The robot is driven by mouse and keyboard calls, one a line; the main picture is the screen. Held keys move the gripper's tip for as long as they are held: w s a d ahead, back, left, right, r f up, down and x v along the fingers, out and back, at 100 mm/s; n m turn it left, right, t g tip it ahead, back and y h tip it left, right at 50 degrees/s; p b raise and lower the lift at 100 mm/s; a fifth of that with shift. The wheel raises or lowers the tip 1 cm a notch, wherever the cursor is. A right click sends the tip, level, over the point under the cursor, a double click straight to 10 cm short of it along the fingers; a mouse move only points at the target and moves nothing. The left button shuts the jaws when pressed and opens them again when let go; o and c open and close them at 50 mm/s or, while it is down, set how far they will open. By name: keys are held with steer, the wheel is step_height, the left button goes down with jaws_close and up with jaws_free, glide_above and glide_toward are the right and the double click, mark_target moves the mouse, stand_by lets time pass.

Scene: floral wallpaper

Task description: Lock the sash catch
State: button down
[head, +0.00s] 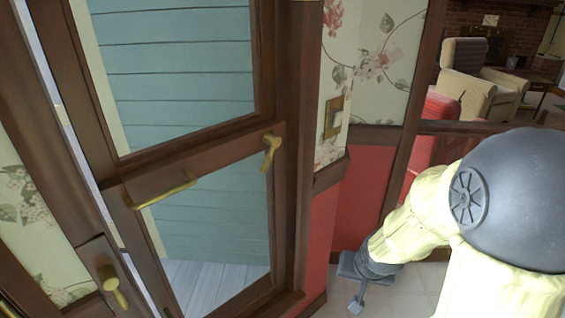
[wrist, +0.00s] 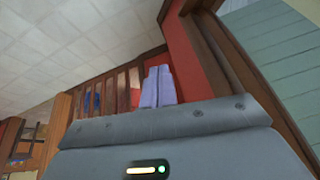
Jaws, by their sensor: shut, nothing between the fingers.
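A wooden sash window (head: 200,165) with teal boards behind its glass fills the left half of the head view. A small brass catch (head: 269,152) is on the right side of its middle rail, and a long brass bar handle (head: 165,191) is on the left of that rail. I cannot tell whether the catch is locked. My gripper (head: 357,303) points down, lower right of the window, apart from the brass parts. In the wrist view its two pale fingers (wrist: 158,86) are together with nothing between them.
Another brass handle (head: 115,286) is on a wooden frame at the lower left. A brass switch plate (head: 334,117) is on the floral wall right of the window. A cream armchair (head: 468,75) stands far behind at the upper right. Pale tiled floor (wrist: 60,50) shows in the wrist view.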

steer(key=w+a+r+m+t+y+p, duration=0.2)
steer(key=w+a+m+t+y+p, duration=0.15)
steer(key=w, duration=0.45)
steer(key=w+a+r+m+t+y+p, duration=0.2)
steer(key=r+m+y+p, duration=0.1)
steer(key=r, duration=0.3)
steer(key=w+a+r+m+t+y+p, duration=0.2)
steer(key=w+r+m+y+p, duration=0.1)
steer(key=r+m+y, duration=0.3)
steer(key=shift+w+a+r+t+p, duration=0.2)
steer(key=shift+a+t+p, duration=0.15)
steer(key=shift+p, duration=0.35)
steer(key=shift+y, duration=0.25)
steer(key=w+a+r+p, duration=0.2)
steer(key=w+a, duration=0.3)
steer(key=a, duration=0.5)
steer(key=shift+r, duration=0.15)
steer(key=shift+w+d+m+p, duration=0.1)
steer(key=shift+w+m+p, duration=0.05)
steer(key=shift+m+p, duration=0.15)
